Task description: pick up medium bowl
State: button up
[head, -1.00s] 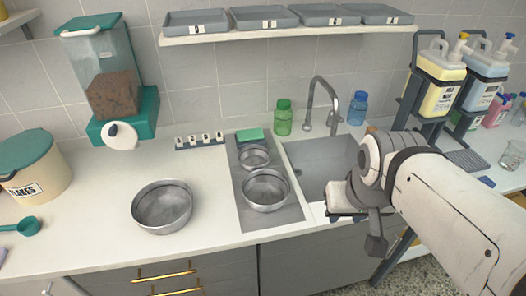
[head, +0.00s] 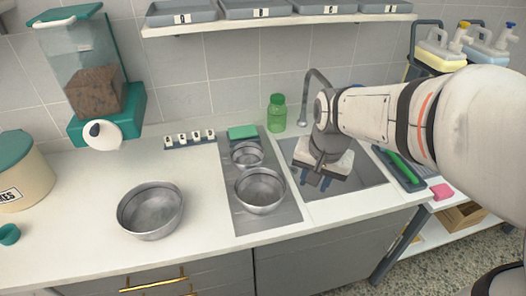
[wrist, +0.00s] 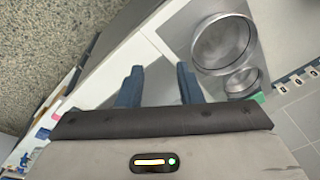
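Three round metal bowls are in the head view. The medium bowl (head: 260,190) sits upright on a grey mat beside the sink, with the small bowl (head: 246,155) just behind it. The largest bowl (head: 151,210) stands on the counter to the left. My gripper (head: 318,181) is over the sink, right of the medium bowl and apart from it. In the wrist view my gripper (wrist: 158,74) shows two blue fingers spread apart with nothing between them. The medium bowl (wrist: 222,44) shows there to the right of the fingers, with the small bowl (wrist: 242,81) below it.
The grey mat (head: 240,215) also carries a green sponge (head: 242,132). A tap (head: 305,95) and green bottle (head: 277,112) stand behind the sink (head: 350,187). A shelf with trays (head: 255,22) hangs above. Counter between the largest bowl and mat is clear.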

aim_at(279, 202)
jog(key=w+a+f+m, duration=0.1)
jog(key=w+a+f, duration=0.1)
jog(key=f, duration=0.1)
jog(key=w+a+f+m+g+b, duration=0.1)
jog(key=w+a+f, duration=0.1)
jog(key=w+f, duration=0.1)
jog(key=w+a+f+m+b, duration=0.1)
jog(key=w+a+f, duration=0.1)
jog(key=f, duration=0.3)
jog(key=shift+w+a+m+g, duration=0.3)
jog(key=shift+w+m, duration=0.1)
jog(key=shift+w, duration=0.2)
jog(key=f, duration=0.6)
jog(key=shift+a+f+p, duration=0.2)
jog(key=shift+f+p, duration=0.2)
jog(key=shift+c, duration=0.5)
grip_shut()
